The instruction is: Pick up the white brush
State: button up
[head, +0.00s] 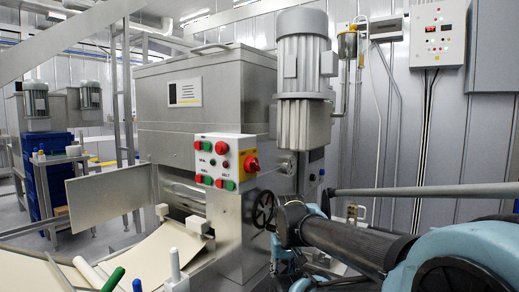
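A white rod-shaped thing (88,273) shows at the bottom left, tilted, and its lower part is cut off by the picture edge. It may be the white brush's handle; I see no bristles. It lies just left of a green rod (114,279). My arm reaches in from the lower right, well to the right of these rods. Its end drops toward the bottom edge beside the machine, and I cannot make out the fingers of my gripper.
A large steel machine (205,100) with a button panel (226,161) fills the middle. A pale sheet (150,258) slopes out below it. A handwheel (263,209) sits close to my arm. The wall is behind.

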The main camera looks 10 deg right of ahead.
aim_at(174, 256)
jog(key=z, duration=0.35)
jog(key=k, duration=1.85)
jog(key=u, duration=0.45)
jog(key=i, duration=1.7)
jog(key=z, duration=0.05)
